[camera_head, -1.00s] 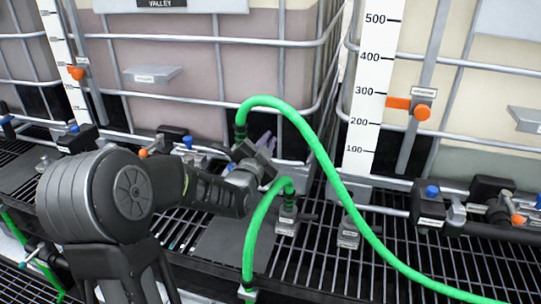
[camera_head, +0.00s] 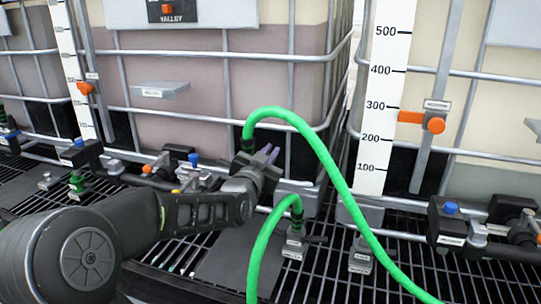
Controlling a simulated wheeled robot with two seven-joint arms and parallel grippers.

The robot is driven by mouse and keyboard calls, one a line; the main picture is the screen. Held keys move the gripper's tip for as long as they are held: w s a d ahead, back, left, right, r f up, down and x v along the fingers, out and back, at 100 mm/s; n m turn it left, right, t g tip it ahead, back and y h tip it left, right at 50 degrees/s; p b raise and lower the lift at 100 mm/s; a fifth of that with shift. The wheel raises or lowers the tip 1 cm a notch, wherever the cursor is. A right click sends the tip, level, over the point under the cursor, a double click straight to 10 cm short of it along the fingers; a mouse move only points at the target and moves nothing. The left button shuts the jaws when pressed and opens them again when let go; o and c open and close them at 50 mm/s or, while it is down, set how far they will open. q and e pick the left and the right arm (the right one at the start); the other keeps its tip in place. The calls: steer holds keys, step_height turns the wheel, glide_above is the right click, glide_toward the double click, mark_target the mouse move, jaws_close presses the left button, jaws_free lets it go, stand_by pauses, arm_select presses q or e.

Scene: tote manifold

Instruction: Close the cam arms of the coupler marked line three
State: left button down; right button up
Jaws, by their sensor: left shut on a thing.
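My left gripper (camera_head: 262,165) is at the centre, shut at the dark coupler end (camera_head: 248,146) of a tall arched green hose (camera_head: 322,150). The gripper covers most of this coupler, so its seat and marking are hidden. Two purple prongs (camera_head: 270,154) stick up beside the gripper; I cannot tell whether they are cam arms. A second, shorter green hose (camera_head: 262,245) ends in a coupler on a labelled grey block (camera_head: 294,246). The labels are too small to read, so I cannot tell which coupler is line three. My right gripper is not in view.
Caged totes (camera_head: 215,100) stand behind, with a white level scale (camera_head: 388,95) and an orange pointer (camera_head: 434,125). Valves with blue knobs (camera_head: 450,209) line the front. Another grey block (camera_head: 360,256) sits on the black grating (camera_head: 400,280). The tall hose crosses the space right of the gripper.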

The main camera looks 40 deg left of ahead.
arm_select(q)
steer(key=c, duration=1.5)
jaws_free()
